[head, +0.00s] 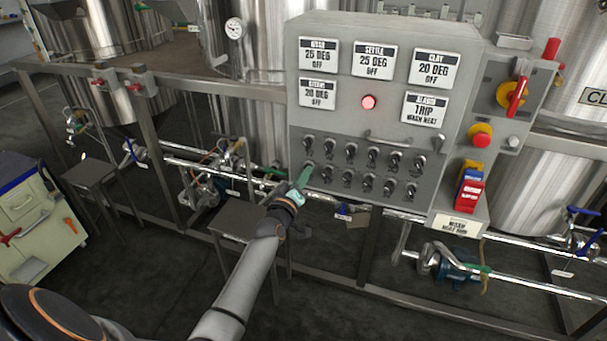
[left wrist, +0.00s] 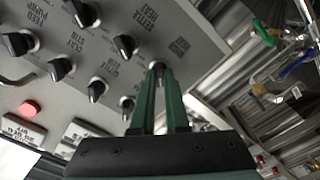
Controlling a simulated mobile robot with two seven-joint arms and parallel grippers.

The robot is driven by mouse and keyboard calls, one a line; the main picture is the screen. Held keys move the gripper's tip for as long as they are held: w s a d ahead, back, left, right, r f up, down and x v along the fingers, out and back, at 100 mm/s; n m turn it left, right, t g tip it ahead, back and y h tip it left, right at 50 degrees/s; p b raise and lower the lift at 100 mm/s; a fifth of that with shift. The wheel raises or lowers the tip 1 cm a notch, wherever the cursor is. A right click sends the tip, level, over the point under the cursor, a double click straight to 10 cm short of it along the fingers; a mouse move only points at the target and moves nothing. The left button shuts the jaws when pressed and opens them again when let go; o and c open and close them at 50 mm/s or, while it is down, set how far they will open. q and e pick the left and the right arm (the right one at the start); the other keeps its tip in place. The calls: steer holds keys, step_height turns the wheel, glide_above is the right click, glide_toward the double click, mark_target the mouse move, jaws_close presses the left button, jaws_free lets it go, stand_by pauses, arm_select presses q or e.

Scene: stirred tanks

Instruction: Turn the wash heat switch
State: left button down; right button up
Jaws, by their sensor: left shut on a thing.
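The grey control panel (head: 352,120) carries two rows of black knob switches in the head view. My left gripper (head: 303,175) has its green fingers at the left end of the lower row. In the left wrist view, the left gripper (left wrist: 157,75) is shut on a switch (left wrist: 158,66) at the end of its row, whose knob is mostly hidden between the fingertips. The nearby lettering is too small to read surely. The wash display (head: 318,54) reads 25 DEG OFF. The alarm display (head: 425,109) reads TRIP WASH HEAT. My right gripper is not in view.
Neighbouring knobs (left wrist: 125,45) stand close to the fingers. A red lamp (head: 369,102) glows on the panel. A red-and-yellow stop button (head: 481,136) and a red-handled isolator (head: 517,95) are at right. A steel rail (head: 190,84) and pipes run beside the panel.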

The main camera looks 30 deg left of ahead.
arm_select(q)
steer(key=shift+n, duration=1.6)
steer(key=c, duration=0.9)
jaws_free()
steer(key=p+v, duration=0.1)
steer(key=v, duration=1.1)
steer(key=shift+s+d, duration=0.1)
steer(key=shift+s, duration=0.15)
